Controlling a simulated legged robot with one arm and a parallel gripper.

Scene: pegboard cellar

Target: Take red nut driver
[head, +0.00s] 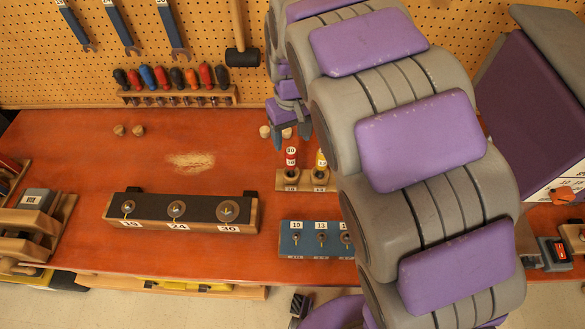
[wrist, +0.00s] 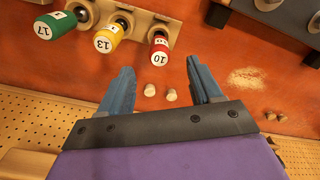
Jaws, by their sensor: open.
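The red nut driver (head: 291,158), marked 10, stands upright in a wooden holder (head: 283,187) on the orange-red bench. It also shows in the wrist view (wrist: 158,54), at the end of the row beside the yellow nut driver (wrist: 109,38) and green nut driver (wrist: 54,25). In the head view the yellow one (head: 321,160) is partly behind my arm, and the green one is hidden. My gripper (wrist: 161,68) is open and empty, its blue fingers apart and pointing toward the red handle. In the head view my gripper (head: 290,128) hangs behind the holder, toward the pegboard.
Small pale knobs (wrist: 160,92) lie on the bench between my fingers in the wrist view. A blue block (head: 292,242) with numbered sockets is in front of the holder. A dark rack (head: 155,207) stands left. Sawdust (head: 190,162) lies on open bench. A mallet (head: 242,56) hangs behind.

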